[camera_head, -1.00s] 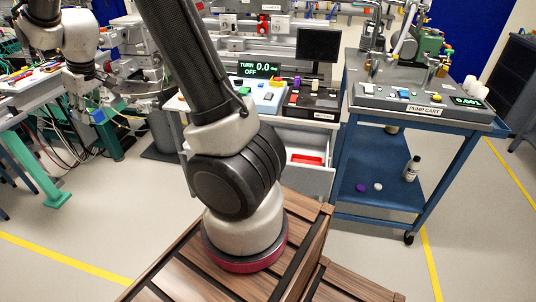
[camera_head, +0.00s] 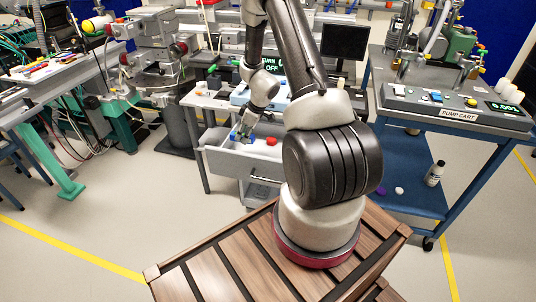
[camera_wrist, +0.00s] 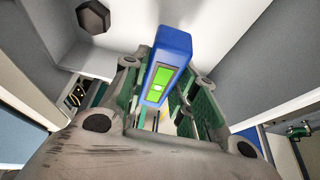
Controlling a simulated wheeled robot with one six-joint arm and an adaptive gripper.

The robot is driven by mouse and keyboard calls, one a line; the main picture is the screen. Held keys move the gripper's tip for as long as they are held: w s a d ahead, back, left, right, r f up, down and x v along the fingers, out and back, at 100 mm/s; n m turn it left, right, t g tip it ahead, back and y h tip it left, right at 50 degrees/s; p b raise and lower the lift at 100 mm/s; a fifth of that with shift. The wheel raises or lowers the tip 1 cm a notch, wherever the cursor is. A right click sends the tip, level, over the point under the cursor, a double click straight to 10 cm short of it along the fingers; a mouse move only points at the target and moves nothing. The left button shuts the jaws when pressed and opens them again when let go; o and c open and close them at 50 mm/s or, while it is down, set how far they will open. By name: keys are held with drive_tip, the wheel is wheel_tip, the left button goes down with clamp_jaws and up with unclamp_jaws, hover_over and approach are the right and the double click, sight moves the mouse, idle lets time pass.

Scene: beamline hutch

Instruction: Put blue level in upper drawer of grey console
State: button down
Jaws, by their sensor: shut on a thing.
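My gripper (camera_head: 242,132) reaches down into or just over the open upper drawer (camera_head: 240,163) of the grey console. It is shut on the blue level (camera_wrist: 174,45), a blue block with a green window that shows clearly between the fingers in the wrist view. In the head view only small blue spots show at the gripper, so the level's height above the drawer floor is hard to tell. Pale drawer walls surround the gripper in the wrist view.
A red object (camera_head: 272,142) is at the drawer's right part. A dark hexagonal piece (camera_wrist: 93,17) shows in the wrist view. The blue pump cart (camera_head: 455,110) stands to the right, with a bottle (camera_head: 434,174) on its lower shelf. Floor at left front is clear.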

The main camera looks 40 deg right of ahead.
wheel_tip(320, 180, down, 8)
drive_tip(key=shift+a+r, duration=0.1)
drive_tip(key=shift+r, duration=0.1)
drive_tip(key=shift+f, duration=0.15)
drive_tip(key=c, duration=1.1)
unclamp_jaws()
